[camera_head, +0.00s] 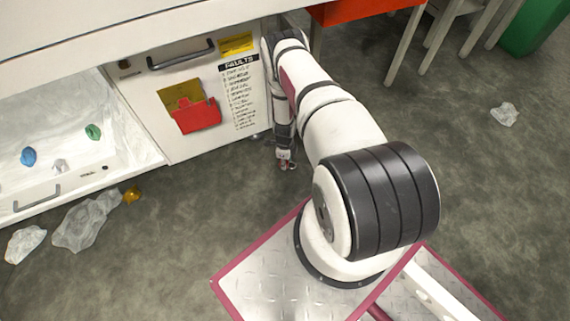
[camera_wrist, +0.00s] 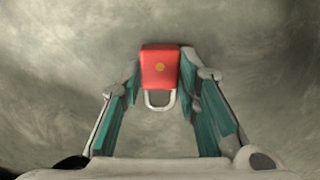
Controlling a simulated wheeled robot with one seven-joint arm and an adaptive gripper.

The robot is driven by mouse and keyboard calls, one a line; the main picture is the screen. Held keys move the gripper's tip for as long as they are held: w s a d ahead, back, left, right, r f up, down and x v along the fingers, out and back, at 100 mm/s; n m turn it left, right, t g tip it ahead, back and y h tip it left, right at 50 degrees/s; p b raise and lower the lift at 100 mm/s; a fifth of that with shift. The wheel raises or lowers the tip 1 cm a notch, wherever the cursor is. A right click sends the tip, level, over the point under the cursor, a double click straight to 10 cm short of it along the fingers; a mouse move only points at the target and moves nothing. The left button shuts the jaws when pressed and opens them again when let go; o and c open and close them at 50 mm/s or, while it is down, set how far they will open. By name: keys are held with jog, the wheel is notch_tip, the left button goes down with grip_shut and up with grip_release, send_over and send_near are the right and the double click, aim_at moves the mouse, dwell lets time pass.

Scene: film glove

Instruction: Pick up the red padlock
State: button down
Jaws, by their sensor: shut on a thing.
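The red padlock (camera_wrist: 160,68) shows in the wrist view, with a red body, a small gold-coloured spot and a pale shackle pointing toward my wrist. My gripper (camera_wrist: 160,80) has its green-padded fingers on either side of the padlock's body and is shut on it. In the head view my gripper (camera_head: 286,163) hangs low near the floor, in front of the white cabinet. The padlock is too small there to make out clearly. I cannot tell from these frames whether the padlock touches the floor.
A white cabinet (camera_head: 212,78) with a faults list stands behind my gripper. An open white drawer (camera_head: 60,135) at left holds small blue and green items. Crumpled clear plastic (camera_head: 84,222) lies on the floor at left. The grey floor right of my arm is mostly clear.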

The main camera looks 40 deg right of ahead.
jog(key=shift+r, duration=0.1)
jog(key=shift+r+p, duration=0.4)
jog(key=shift+r, duration=0.05)
notch_tip(320, 180, up, 3)
jog(key=shift+f+p, duration=0.1)
jog(key=shift+p, duration=0.8)
jog(key=s+p, duration=0.2)
jog(key=s, duration=0.3)
jog(key=s+a+p, duration=0.1)
jog(key=s+p, duration=0.1)
jog(key=s, duration=0.3)
jog(key=s+a+r+p, duration=0.1)
jog(key=s+p, duration=0.1)
jog(key=s, duration=0.4)
jog(key=shift+a, duration=0.1)
